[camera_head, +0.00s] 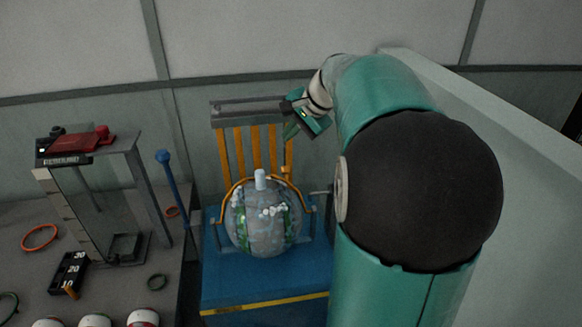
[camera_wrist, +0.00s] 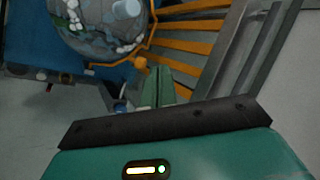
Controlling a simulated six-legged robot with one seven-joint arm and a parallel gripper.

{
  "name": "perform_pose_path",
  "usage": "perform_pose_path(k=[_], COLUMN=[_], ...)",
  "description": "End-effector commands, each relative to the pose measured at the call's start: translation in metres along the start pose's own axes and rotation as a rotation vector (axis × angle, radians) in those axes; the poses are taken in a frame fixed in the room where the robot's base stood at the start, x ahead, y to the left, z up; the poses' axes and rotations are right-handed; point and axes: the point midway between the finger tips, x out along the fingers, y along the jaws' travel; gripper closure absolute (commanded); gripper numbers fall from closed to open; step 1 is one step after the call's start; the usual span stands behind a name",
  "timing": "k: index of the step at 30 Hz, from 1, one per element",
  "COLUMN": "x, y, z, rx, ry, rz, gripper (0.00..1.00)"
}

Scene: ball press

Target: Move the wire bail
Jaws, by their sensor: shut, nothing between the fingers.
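The wire bail (camera_head: 226,188) is a thin orange arc around the upper part of a round, glassy ball (camera_head: 264,218) with green and white patches. In the wrist view the bail (camera_wrist: 152,32) curves along the ball (camera_wrist: 98,22) at the upper left. My gripper (camera_head: 290,131) is above and to the right of the ball, in front of the orange slats. In the wrist view its green fingers (camera_wrist: 157,76) are together and empty, close to the bail's lower end. I cannot tell whether they touch it.
The ball sits on a blue stand (camera_head: 262,282) with orange slats (camera_head: 254,146) behind it. A blue-knobbed lever (camera_head: 170,185) rises to the left. A grey table with a clear-sided frame (camera_head: 100,195) stands further left. A pale wall (camera_head: 500,130) is at the right.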

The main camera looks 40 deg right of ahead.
Motion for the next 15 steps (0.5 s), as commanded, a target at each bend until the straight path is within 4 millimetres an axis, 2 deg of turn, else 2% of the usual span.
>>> perform_pose_path(k=[3, 9, 12, 15], x=[-0.012, -0.021, -0.022, -0.018], y=[0.030, 0.078, 0.090, 0.092], z=[0.010, 0.019, 0.021, 0.020], rx=[0.183, 0.431, 0.488, 0.504], ry=[0.093, 0.222, 0.251, 0.258], rz=[-0.123, -0.257, -0.281, -0.286], gripper=[1.00, 1.00, 1.00, 1.00])
